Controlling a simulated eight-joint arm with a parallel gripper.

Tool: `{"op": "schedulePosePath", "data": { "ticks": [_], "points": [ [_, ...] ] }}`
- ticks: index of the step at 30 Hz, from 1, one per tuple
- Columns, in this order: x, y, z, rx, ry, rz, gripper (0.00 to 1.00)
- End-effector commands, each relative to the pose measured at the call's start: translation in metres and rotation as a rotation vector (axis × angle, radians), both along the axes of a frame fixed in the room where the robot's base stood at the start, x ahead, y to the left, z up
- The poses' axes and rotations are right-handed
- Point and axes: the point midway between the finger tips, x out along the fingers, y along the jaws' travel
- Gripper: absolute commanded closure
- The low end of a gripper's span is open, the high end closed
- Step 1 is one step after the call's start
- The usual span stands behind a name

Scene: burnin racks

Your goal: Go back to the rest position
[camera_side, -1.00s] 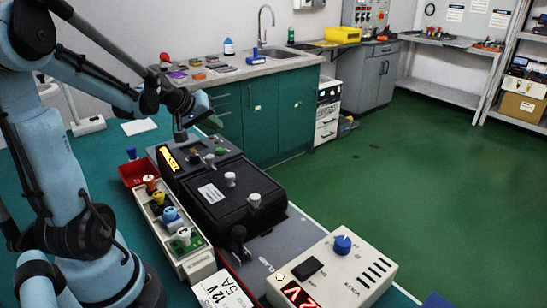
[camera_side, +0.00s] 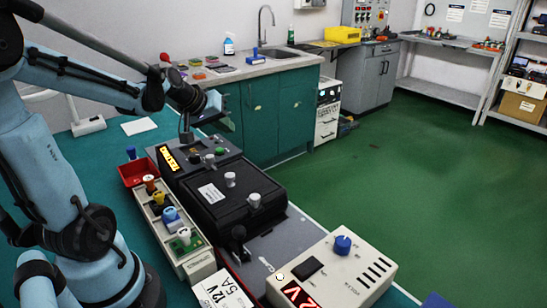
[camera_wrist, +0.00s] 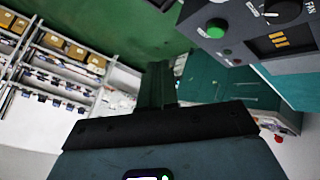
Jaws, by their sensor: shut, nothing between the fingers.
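My gripper (camera_side: 186,136) is above the far end of the black test unit, near its yellow display, in the side view. It looks small and partly dark there. In the wrist view my gripper (camera_wrist: 157,84) shows as two dark fingers together, with nothing between them. The test unit's panel (camera_wrist: 265,42), with a green button and a knob, is at the upper right of the wrist view. In the side view the black lid (camera_side: 233,194) of the unit is down.
A tray of coloured plugs (camera_side: 180,238) and a red bin (camera_side: 137,172) stand left of the unit. A beige power supply (camera_side: 335,268) with a blue knob is at the front. A sink counter (camera_side: 265,70) stands behind. The green floor at right is clear.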

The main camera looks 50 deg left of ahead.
Motion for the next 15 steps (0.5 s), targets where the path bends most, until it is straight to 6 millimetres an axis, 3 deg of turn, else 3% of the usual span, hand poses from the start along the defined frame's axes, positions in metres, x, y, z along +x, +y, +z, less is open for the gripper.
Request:
{"op": "schedulePosePath", "data": {
  "ticks": [1,6,12,15],
  "points": [
    [0.000,-0.029,0.001,0.028,0.023,-0.069,1.00],
    [-0.015,-0.109,0.002,0.154,0.095,-0.291,1.00],
    [-0.046,-0.174,-0.005,0.309,0.143,-0.521,1.00],
    [-0.058,-0.192,-0.008,0.369,0.152,-0.599,1.00]
  ]
}}
